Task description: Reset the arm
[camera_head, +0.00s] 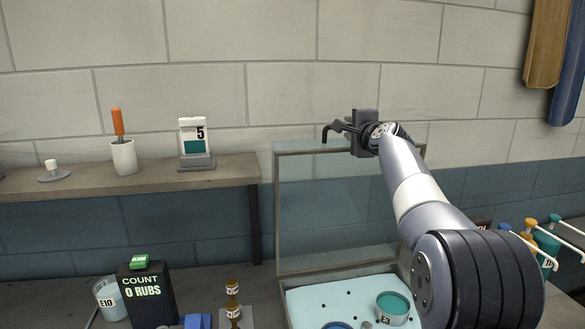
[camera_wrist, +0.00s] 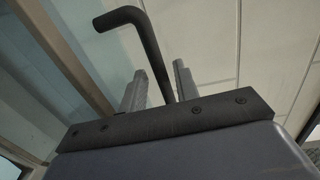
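My gripper (camera_head: 341,127) is raised in front of the tiled wall, at the top edge of an upright clear panel (camera_head: 335,200), pointing left. In the wrist view its two grey fingers (camera_wrist: 159,68) stand apart with a gap between them. A dark bent rod (camera_wrist: 158,45) rises between the fingers in that view and bends to the left. A dark hooked end (camera_head: 326,133) also shows by the fingertips in the head view. I cannot tell whether the rod belongs to my gripper or to the panel, or whether a finger touches it.
Below the panel is a pale tray (camera_head: 305,300) with a teal-filled cup (camera_head: 392,308). A shelf (camera_head: 90,205) at left bears a white cup (camera_head: 124,158) and a "5" card stand (camera_head: 195,140). A black counter box (camera_head: 146,295) stands lower left. Pump bottles (camera_head: 547,243) stand at right.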

